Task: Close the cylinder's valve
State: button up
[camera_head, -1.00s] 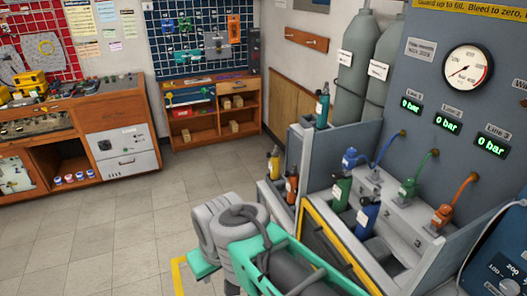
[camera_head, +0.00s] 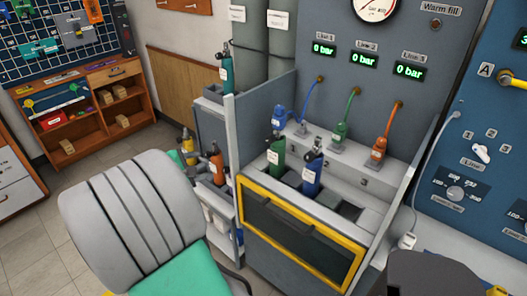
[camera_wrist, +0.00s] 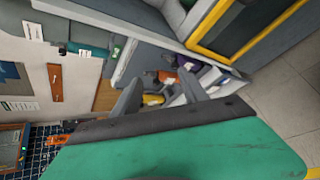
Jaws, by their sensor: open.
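A green cylinder (camera_head: 276,160) and a blue cylinder (camera_head: 312,175) stand upright in the filling bench behind its yellow-framed guard (camera_head: 300,235). A teal cylinder (camera_head: 227,72) stands on a ledge at the bench's left. An orange cylinder (camera_head: 217,166) and a yellow cylinder (camera_head: 188,147) stand lower, beside the bench. I cannot tell which cylinder is meant, and the valve positions are too small to read. My gripper (camera_wrist: 162,88) is open and empty in the wrist view, pointing toward the yellow cylinder (camera_wrist: 152,100) and an orange one, apart from both. In the head view my arm hides its fingers.
Blue, green and orange hose connectors (camera_head: 340,135) line the bench under displays reading 0 bar (camera_head: 366,60). Two large grey cylinders stand against the wall behind. A blue control panel (camera_head: 470,170) is at the right. A wooden shelf (camera_head: 110,95) stands at the back left, with open floor before it.

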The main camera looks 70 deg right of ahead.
jog(key=s+d+f+n+g+h+b, duration=0.1)
jog(key=s+d+n+g+h, duration=0.15)
jog(key=s+d, duration=0.4)
jog(key=n+g+h+b, duration=0.1)
jog(key=n+g+h, duration=0.1)
jog(key=n+g, duration=0.25)
send_near(268, 140)
jog(key=x, duration=0.3)
jog(key=shift+n+t, duration=0.3)
jog(key=shift+n, duration=0.1)
jog(key=x, duration=0.7)
jog(key=shift+s+d+r, duration=0.1)
jog(key=shift+s+d, duration=0.1)
jog(key=shift+s, duration=0.1)
grip_shut()
